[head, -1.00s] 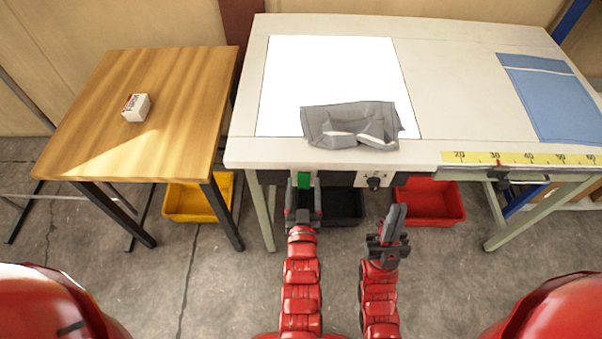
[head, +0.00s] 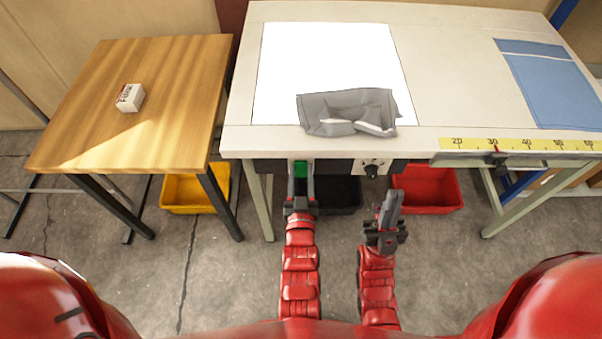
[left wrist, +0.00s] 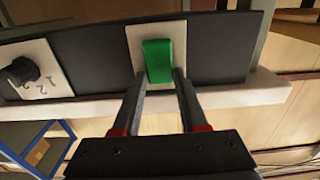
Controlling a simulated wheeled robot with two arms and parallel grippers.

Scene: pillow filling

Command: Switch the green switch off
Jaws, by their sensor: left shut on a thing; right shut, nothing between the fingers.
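The green switch (head: 300,168) sits on a pale plate on the dark panel under the front edge of the white table. In the left wrist view the green switch (left wrist: 158,60) fills the space between the tips of my left gripper (left wrist: 165,78). My left gripper (head: 301,182) is shut on the switch, with a finger on each side of its lower end. My right gripper (head: 390,212) is shut and empty, in the air below the table edge, to the right of the left one.
A black knob (head: 371,170) on a numbered plate is on the same panel, right of the switch. A grey pillow cover (head: 345,112) lies on the white table (head: 440,60). Yellow (head: 195,195), black and red bins (head: 428,190) stand below. A wooden table (head: 150,75) holds a small box (head: 130,97).

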